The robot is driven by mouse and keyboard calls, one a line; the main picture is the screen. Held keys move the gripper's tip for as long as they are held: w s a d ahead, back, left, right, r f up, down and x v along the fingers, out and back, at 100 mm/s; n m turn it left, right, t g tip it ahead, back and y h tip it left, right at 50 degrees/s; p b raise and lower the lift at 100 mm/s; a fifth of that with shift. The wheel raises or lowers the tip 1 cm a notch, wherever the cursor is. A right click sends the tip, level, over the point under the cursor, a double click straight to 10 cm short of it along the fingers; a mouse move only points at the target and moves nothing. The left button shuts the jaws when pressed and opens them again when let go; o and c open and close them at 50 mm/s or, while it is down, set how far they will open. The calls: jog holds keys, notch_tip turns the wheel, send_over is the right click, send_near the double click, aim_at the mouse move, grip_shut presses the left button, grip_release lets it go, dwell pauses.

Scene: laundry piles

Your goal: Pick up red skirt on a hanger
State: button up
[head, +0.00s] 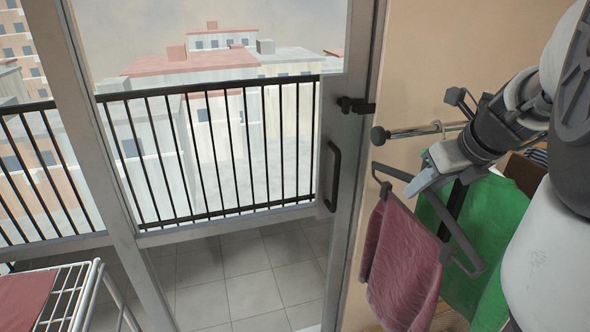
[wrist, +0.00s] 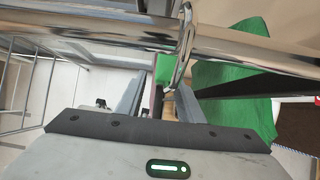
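The red skirt (head: 402,258) hangs clipped to a dark hanger (head: 462,238) on the wall rod (head: 415,132). My gripper (head: 418,187) is at the upper part of this hanger, just below the rod and above the skirt. In the wrist view, my gripper (wrist: 162,92) has its two fingers apart, with a gap between them. The metal hook (wrist: 184,45) loops over the rod (wrist: 110,28) and comes down between the fingers. Contact between fingers and hanger cannot be made out.
A green garment (head: 493,210) hangs right behind the skirt and also shows in the wrist view (wrist: 235,95). A glass door frame with a black handle (head: 333,178) stands to the left. A white drying rack (head: 80,290) with a red cloth is at lower left.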

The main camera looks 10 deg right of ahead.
grip_shut()
dwell(1.3)
